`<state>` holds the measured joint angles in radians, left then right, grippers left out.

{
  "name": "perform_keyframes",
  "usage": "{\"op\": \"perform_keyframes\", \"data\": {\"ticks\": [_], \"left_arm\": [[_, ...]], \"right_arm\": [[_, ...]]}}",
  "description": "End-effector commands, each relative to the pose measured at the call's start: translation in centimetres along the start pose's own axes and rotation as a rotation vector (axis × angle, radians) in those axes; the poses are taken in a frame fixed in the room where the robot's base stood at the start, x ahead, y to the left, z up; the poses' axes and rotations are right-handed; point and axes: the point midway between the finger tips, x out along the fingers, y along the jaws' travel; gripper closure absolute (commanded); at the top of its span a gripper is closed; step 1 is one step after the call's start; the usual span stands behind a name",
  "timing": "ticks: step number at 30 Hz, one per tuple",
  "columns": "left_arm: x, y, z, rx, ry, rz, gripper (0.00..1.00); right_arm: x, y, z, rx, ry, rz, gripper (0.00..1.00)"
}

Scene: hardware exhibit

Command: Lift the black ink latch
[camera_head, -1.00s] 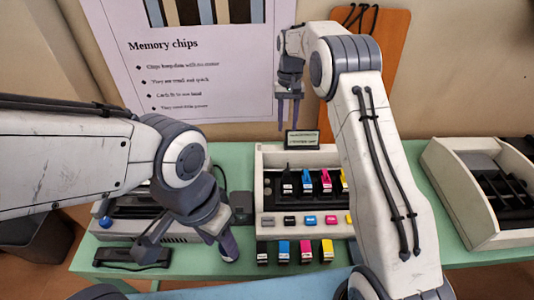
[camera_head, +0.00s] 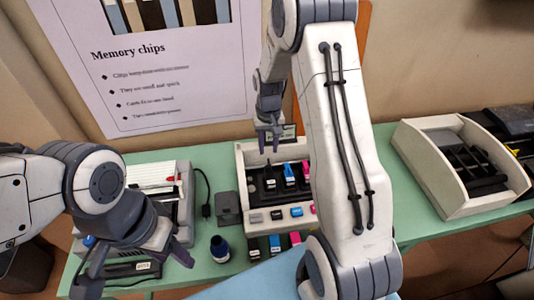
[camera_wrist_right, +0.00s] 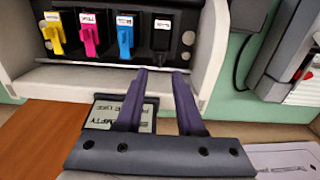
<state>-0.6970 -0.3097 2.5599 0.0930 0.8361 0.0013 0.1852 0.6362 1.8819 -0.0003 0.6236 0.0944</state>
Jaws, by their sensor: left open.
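The black ink latch (camera_head: 269,180) is leftmost in the row of ink latches in the printer (camera_head: 241,165) in the head view. In the right wrist view the black latch (camera_wrist_right: 162,38) is at the right end of the row, with a white label. My right gripper (camera_head: 268,146) is behind the row in the head view. In the right wrist view its two fingers (camera_wrist_right: 165,74) are apart with nothing between them, pointing toward the black latch but seemingly short of it. My left gripper (camera_head: 136,272) is open at the lower left, away from the printer.
Blue (camera_head: 289,173) and pink latches stand beside the black one. A small sign (camera_wrist_right: 97,113) is just behind the printer, close to my right fingers. Coloured buttons and loose cartridges (camera_head: 275,244) are in front. A dark bottle (camera_head: 220,249) stands left of them.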

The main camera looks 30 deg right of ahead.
Motion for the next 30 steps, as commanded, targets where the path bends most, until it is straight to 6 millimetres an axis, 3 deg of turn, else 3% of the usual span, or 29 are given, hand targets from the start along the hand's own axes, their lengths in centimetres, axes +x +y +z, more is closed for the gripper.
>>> {"op": "perform_keyframes", "data": {"ticks": [3, 9, 19, 22, 30], "left_arm": [[-0.7, 0.1, 0.0, 0.0, 0.0, 0.0, 0.5], [-1.0, 0.1, -0.1, -0.001, 0.0, 0.0, 0.5], [-1.0, 0.1, -0.1, -0.001, 0.0, 0.0, 0.5], [-1.0, 0.1, -0.1, -0.001, 0.0, 0.0, 0.5], [-1.2, 0.1, -0.1, -0.001, 0.0, 0.0, 0.5]], "right_arm": [[2.0, 0.1, 0.1, 0.001, -0.005, 0.0, 0.62], [4.0, 0.1, 0.0, 0.001, -0.002, 0.0, 0.62], [4.4, 0.0, 0.0, 0.001, 0.001, 0.0, 0.62], [4.3, 0.0, 0.0, 0.001, 0.001, 0.0, 1.0], [4.2, 0.0, -0.1, 0.001, -0.012, 0.0, 1.0]]}}
